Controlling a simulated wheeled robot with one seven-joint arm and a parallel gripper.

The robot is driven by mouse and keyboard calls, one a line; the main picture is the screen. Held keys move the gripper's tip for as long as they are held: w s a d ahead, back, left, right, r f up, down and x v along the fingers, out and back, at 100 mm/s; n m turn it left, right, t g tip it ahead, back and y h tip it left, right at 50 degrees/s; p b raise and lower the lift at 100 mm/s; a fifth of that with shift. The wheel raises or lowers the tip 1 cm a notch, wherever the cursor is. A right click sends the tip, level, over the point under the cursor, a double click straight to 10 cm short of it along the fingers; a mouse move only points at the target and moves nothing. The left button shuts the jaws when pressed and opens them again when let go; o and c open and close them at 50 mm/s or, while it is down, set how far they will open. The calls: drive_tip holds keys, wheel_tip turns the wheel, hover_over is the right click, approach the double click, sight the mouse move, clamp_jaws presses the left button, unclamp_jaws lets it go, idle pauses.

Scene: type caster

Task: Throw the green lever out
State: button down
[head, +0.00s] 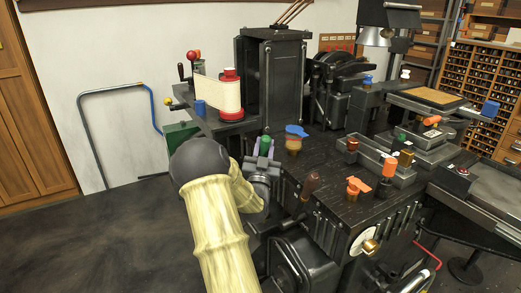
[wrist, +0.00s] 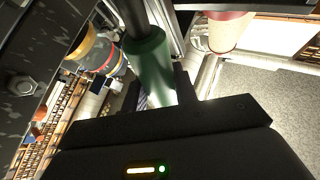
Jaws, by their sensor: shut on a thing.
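The green lever (head: 265,145) is a short green handle near the left edge of the black machine's top in the head view. In the wrist view the green lever (wrist: 150,72) is a green sleeve on a dark rod, running down between my fingers. My gripper (wrist: 160,100) is shut on it. In the head view my gripper (head: 262,162) is at the handle, partly hidden by my arm. The lower end of the handle is hidden by the gripper body in the wrist view.
A blue-topped brass part (head: 295,138) stands just right of the lever. A red-capped cream spool (head: 230,95) and a blue knob (head: 200,107) are behind it to the left. A tall black housing (head: 285,80) rises behind. Open floor (head: 90,230) lies to the left.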

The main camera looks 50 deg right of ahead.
drive_tip(key=shift+s+f, duration=0.1)
drive_tip(key=shift+f, duration=0.15)
drive_tip(key=c, duration=1.5)
unclamp_jaws()
drive_tip(key=o, duration=0.4)
drive_tip(key=shift+s+r, duration=0.1)
drive_tip(key=shift+a, duration=0.1)
drive_tip(key=b+v, duration=0.4)
drive_tip(key=v, duration=1.3)
drive_tip(key=shift+a, duration=0.15)
